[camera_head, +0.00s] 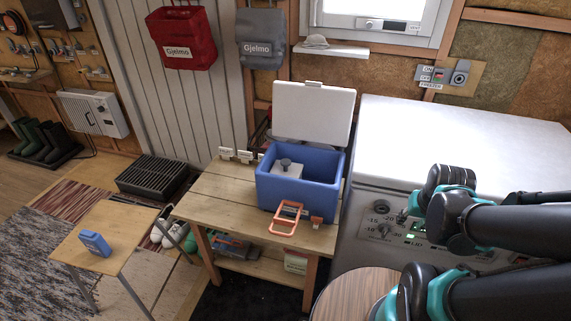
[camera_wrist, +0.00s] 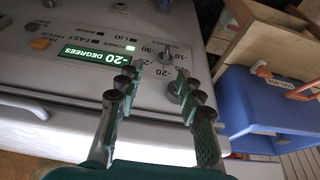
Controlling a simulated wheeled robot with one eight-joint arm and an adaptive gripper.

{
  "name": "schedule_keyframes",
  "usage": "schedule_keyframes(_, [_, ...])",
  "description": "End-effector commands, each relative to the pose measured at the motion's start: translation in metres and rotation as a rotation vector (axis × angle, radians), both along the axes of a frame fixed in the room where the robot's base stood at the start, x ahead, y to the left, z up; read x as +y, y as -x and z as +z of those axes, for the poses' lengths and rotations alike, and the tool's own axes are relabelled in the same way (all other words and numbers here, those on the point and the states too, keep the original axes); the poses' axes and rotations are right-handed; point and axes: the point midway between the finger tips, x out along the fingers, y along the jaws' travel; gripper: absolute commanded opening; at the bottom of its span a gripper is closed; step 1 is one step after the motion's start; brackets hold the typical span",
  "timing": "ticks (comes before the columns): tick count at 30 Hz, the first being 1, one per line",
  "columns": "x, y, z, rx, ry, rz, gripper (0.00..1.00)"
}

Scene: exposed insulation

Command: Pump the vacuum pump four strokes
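A blue cooler box (camera_head: 298,190) with its white lid (camera_head: 313,113) open stands on a wooden bench. Inside it is a white block with a round grey knob (camera_head: 286,163); I cannot tell whether this is the vacuum pump. An orange handle (camera_head: 286,219) hangs at the box's front. In the wrist view the blue box (camera_wrist: 265,105) is at the right, beyond my fingers. My gripper (camera_wrist: 157,70) is open and empty, its two fingers apart in front of the freezer's control panel. In the head view my arm is at the right, and the fingers are hard to make out.
The white chest freezer (camera_head: 460,140) stands right of the bench (camera_head: 215,195). Its panel has a dial (camera_wrist: 168,54) and a green display (camera_wrist: 93,55). A round wooden table top (camera_head: 350,296) is at the front. A small table (camera_head: 90,250) with a blue object is at the left.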

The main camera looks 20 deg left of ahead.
Motion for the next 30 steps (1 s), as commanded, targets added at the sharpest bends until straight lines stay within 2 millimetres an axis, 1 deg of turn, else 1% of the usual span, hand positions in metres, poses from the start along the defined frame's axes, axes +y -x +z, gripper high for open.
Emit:
schedule_keyframes(1, [0.0000, 0.0000, 0.0000, 0.000, 0.000, 0.000, 0.28])
schedule_keyframes(6, [0.0000, 0.0000, 0.0000, 0.000, 0.000, 0.000, 0.07])
schedule_keyframes(8, [0.0000, 0.0000, 0.0000, 0.000, 0.000, 0.000, 0.00])
schedule_keyframes(30, [0.0000, 0.0000, 0.0000, 0.000, 0.000, 0.000, 0.00])
